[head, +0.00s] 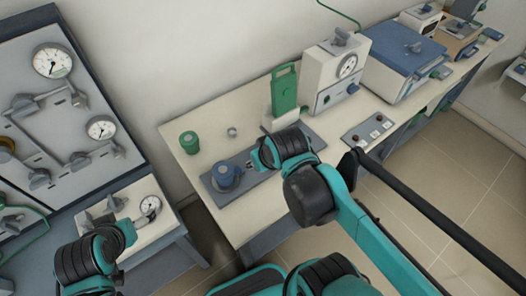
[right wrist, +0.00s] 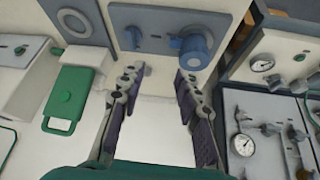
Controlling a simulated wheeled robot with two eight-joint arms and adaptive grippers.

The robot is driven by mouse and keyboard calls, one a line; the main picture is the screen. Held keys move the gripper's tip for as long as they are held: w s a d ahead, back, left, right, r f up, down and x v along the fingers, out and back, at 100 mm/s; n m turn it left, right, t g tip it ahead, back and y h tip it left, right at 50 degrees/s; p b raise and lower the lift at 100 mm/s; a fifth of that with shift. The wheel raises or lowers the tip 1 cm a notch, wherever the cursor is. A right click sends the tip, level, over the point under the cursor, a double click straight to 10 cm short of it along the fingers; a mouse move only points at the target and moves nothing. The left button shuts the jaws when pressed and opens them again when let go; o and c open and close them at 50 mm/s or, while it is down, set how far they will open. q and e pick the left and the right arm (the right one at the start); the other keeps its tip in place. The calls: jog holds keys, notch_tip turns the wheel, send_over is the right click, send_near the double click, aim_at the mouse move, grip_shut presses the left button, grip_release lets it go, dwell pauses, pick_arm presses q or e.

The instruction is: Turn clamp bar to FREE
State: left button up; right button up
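A grey-blue plate (head: 213,194) lies on the pale bench and carries a round blue knob (head: 226,176). In the right wrist view the knob (right wrist: 195,48) stands beside a small grey lever-like part (right wrist: 134,38) on the same plate (right wrist: 155,17). I cannot tell for sure which part is the clamp bar, and no FREE mark is readable. My right gripper (right wrist: 150,88) is open and empty, its fingers apart just short of the plate; in the head view it is mostly hidden by its own wrist. My left wrist is at lower left; its fingers are not clear.
A green-handled piece (head: 285,92) stands behind the plate, with a green cup (head: 189,142) to the left. A white gauge box (head: 334,72) and a blue-topped unit (head: 404,48) stand farther right. A gauge panel (head: 60,110) is at left. A small button plate (head: 368,131) lies near the bench's front edge.

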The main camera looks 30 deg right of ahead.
jog(key=w+d+f+g, duration=0.2)
jog(key=w+f, duration=0.1)
jog(key=w, duration=0.1)
jog(key=w+d+f+n+g+p, duration=0.1)
jog(key=w+d+f+g, duration=0.1)
jog(key=w, duration=0.3)
jog(key=w+d+f+g, duration=0.1)
jog(key=w+d+f, duration=0.2)
jog(key=w+f, duration=0.1)
jog(key=shift+w+d+f+n+g, duration=0.15)
jog(key=shift+w+n+g, duration=0.05)
jog(key=shift+w, duration=0.15)
jog(key=shift+w+d+f+n+g, duration=0.1)
jog(key=shift+w+f+n+g, duration=0.1)
jog(key=shift+w, duration=0.1)
jog(key=shift+w+d+f, duration=0.15)
jog(key=shift+f, duration=0.4)
notch_tip(320, 180, down, 7)
jog(key=shift+f+b, duration=0.2)
jog(key=shift+b, duration=0.8)
grip_shut()
